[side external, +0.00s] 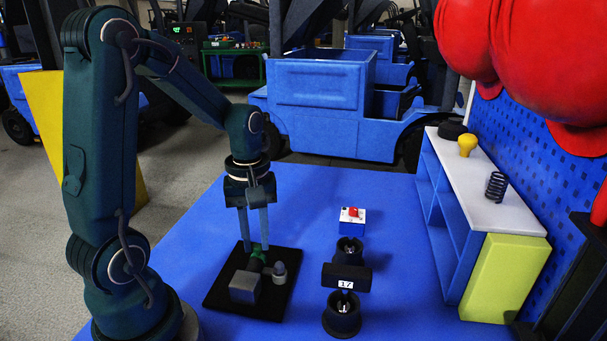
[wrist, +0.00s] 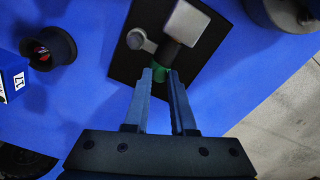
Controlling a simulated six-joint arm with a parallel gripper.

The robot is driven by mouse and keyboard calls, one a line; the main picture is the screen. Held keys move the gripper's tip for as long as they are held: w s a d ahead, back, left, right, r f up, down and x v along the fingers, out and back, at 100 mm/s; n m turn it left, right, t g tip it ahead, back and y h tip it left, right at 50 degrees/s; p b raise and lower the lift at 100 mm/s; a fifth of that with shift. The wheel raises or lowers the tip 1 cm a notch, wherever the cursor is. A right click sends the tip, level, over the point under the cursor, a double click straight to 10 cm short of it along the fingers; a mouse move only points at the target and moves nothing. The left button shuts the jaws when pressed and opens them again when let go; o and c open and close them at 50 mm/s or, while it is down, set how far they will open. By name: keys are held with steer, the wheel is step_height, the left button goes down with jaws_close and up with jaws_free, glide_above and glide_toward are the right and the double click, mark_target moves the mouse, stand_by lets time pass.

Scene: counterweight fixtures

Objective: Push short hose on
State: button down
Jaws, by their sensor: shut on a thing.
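My gripper (side external: 256,247) points down over a black base plate (side external: 222,292) and is shut on a short green hose (side external: 258,256). In the wrist view the hose (wrist: 160,74) shows as a green patch between the fingertips. On the plate are a grey block (side external: 244,288) and a round grey knob or post (side external: 280,271); the wrist view also shows the block (wrist: 186,22) and the post (wrist: 138,39). A darker cylindrical piece (wrist: 170,52) lies between block and hose. The fingers partly hide the hose, and I cannot tell whether it is seated on a fitting.
A shelf unit (side external: 490,205) lines the right side. Blue table (side external: 400,310) is clear around these.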

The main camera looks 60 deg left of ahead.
mark_target(259, 249)
steer(key=c, duration=0.8)
jaws_free()
steer(key=shift+s+d, duration=0.1)
steer(key=shift+o, duration=0.2)
steer(key=shift+r, duration=2.55)
steer(key=shift+d+r, duration=0.25)
steer(key=shift+d, duration=0.05)
steer(key=s+d+r+m+t, duration=0.2)
steer(key=d+m, duration=0.3)
steer(key=m, duration=0.1)
steer(key=s+d+r+m+t, duration=0.2)
steer(key=d+m+t, duration=0.1)
steer(key=d+m, duration=0.2)
steer(key=shift+s+m+t, duration=0.3)
steer(key=shift+s+m, duration=0.1)
steer(key=shift+m, duration=0.8)
